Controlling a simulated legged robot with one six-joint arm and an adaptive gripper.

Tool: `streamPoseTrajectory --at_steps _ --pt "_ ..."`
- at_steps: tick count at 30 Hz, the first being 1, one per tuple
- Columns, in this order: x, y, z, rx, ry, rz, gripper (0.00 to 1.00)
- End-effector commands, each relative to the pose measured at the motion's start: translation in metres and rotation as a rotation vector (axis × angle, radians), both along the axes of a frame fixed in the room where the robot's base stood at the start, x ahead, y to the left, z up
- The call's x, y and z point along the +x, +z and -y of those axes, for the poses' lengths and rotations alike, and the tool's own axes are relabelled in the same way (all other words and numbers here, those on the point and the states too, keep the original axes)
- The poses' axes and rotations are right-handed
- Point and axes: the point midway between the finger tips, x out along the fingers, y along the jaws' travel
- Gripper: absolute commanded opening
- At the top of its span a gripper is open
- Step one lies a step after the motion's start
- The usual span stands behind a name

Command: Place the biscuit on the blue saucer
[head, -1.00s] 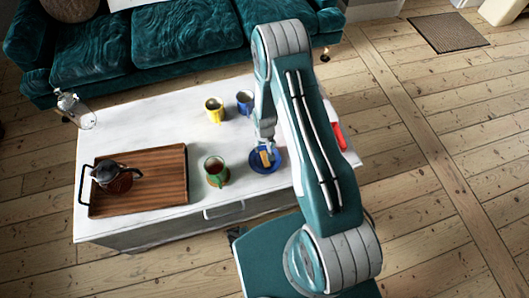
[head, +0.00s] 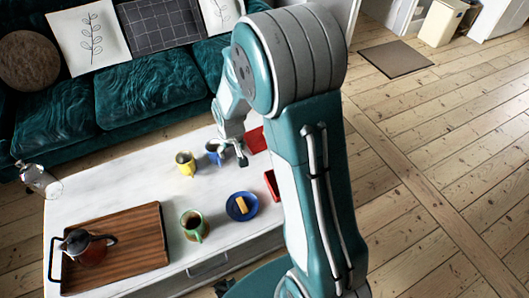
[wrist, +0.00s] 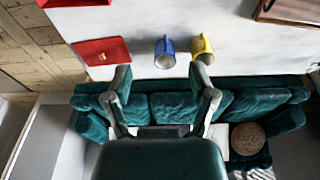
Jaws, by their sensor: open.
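The biscuit (head: 242,204) is a small golden-yellow block. It lies on the blue saucer (head: 236,214) near the front edge of the white table, in the head view. My gripper (head: 233,153) is raised beyond the saucer, by the blue mug, apart from the biscuit. In the wrist view my gripper (wrist: 163,85) has its two fingers spread wide with nothing between them. The saucer and biscuit are not in the wrist view.
On the white table (head: 120,190) stand a green mug (head: 193,226), a yellow mug (head: 186,164) and a blue mug (head: 213,151). A wooden tray (head: 135,235) holds a teapot (head: 85,247). A bottle (head: 40,180) and a red item (wrist: 103,52) are also there. A teal sofa (head: 150,95) stands behind.

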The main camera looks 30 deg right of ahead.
Motion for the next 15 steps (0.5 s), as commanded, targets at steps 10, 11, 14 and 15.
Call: streamPoseTrajectory --at_steps 10,11,14,15 --pt "-0.046 0.116 0.0 0.0 0.0 0.11 0.73" --pt "-0.051 0.125 0.0 0.0 0.0 0.12 0.73" --pt "-0.071 0.151 0.0 0.0 0.0 0.149 0.73" --pt "-0.079 0.16 0.0 0.0 0.0 0.16 0.73"
